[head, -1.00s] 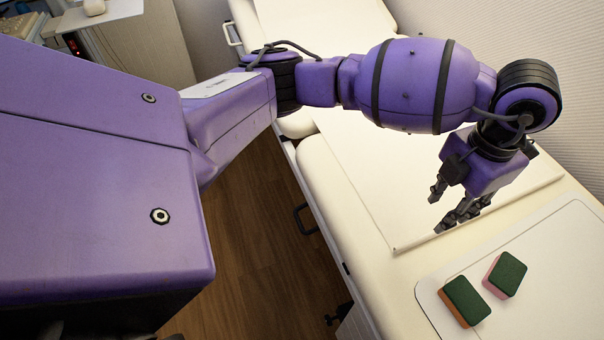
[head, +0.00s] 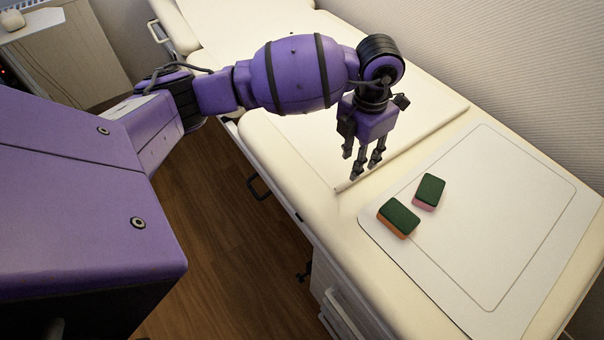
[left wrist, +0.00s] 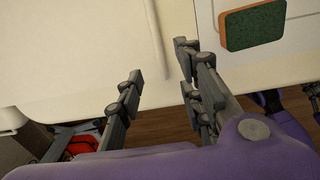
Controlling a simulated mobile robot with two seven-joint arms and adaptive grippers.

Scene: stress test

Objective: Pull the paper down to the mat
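The white paper (head: 432,107) lies along the cream couch, its front edge (head: 405,149) running diagonally just short of the mat. The mat (head: 470,285) is a pale sheet with a thin rounded outline. My left gripper (head: 362,168) points down over the paper near the front edge's left corner. In the left wrist view its fingers (left wrist: 160,88) are spread with nothing between them; the paper (left wrist: 110,35) and its edge show beyond. Whether the fingertips touch the paper I cannot tell.
A green-and-orange sponge (head: 398,219) and a green-and-pink sponge (head: 429,192) lie on the mat's near-left part. The couch (head: 290,190) drops to a wooden floor (head: 215,225) on the left. A ribbed wall (head: 510,60) stands behind. Most of the mat is clear.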

